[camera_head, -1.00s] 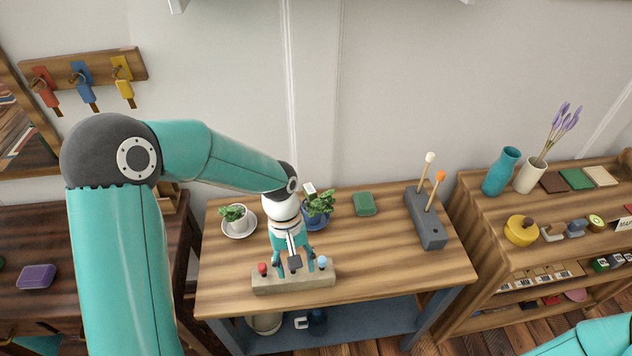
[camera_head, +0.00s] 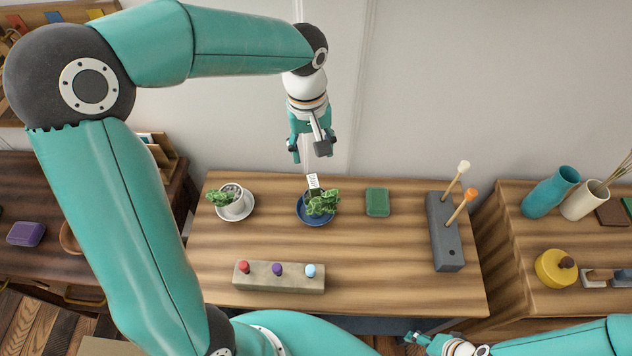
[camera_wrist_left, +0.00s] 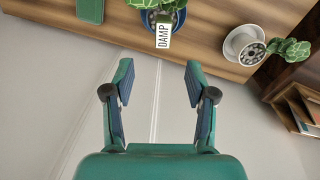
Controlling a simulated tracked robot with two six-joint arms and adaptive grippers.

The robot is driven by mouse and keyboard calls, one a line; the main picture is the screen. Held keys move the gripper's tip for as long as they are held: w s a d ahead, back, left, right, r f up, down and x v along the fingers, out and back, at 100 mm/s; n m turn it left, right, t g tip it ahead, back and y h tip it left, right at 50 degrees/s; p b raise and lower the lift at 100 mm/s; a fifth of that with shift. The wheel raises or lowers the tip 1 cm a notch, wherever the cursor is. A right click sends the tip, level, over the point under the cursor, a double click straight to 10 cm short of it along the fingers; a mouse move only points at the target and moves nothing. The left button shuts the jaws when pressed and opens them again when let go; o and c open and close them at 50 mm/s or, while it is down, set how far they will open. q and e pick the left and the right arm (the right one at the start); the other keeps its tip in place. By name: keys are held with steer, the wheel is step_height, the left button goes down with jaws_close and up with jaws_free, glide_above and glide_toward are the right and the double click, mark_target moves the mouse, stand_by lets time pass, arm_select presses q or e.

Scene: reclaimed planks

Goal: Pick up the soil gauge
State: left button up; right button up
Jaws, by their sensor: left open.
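The soil gauge (camera_head: 312,181) is a small white upright tag in the plant in the blue pot (camera_head: 312,216). In the left wrist view the gauge (camera_wrist_left: 163,34) reads DAMP and stands in front of the blue pot (camera_wrist_left: 178,18). My left gripper (camera_head: 309,150) is open and empty, above and behind the gauge. In the left wrist view the gauge lies beyond the gap between the open fingers (camera_wrist_left: 159,68), not between them. My right gripper (camera_head: 420,340) shows small at the bottom edge of the head view, away from the gauge; its fingers are unclear.
A white potted plant (camera_head: 236,209) stands left of the blue pot, and a green box (camera_head: 377,202) right of it. A grey block with two sticks (camera_head: 447,245) is at the right. A block with three coloured knobs (camera_head: 279,277) lies in front. The middle tabletop is clear.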

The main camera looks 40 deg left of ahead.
mark_target(313, 181)
arm_select(q)
step_height(313, 181, down, 7)
steer(key=shift+w+d+r, duration=0.1)
steer(key=shift+d+r, duration=0.05)
steer(key=shift+f+p, duration=0.65)
steer(key=shift+f, duration=2)
jaws_close()
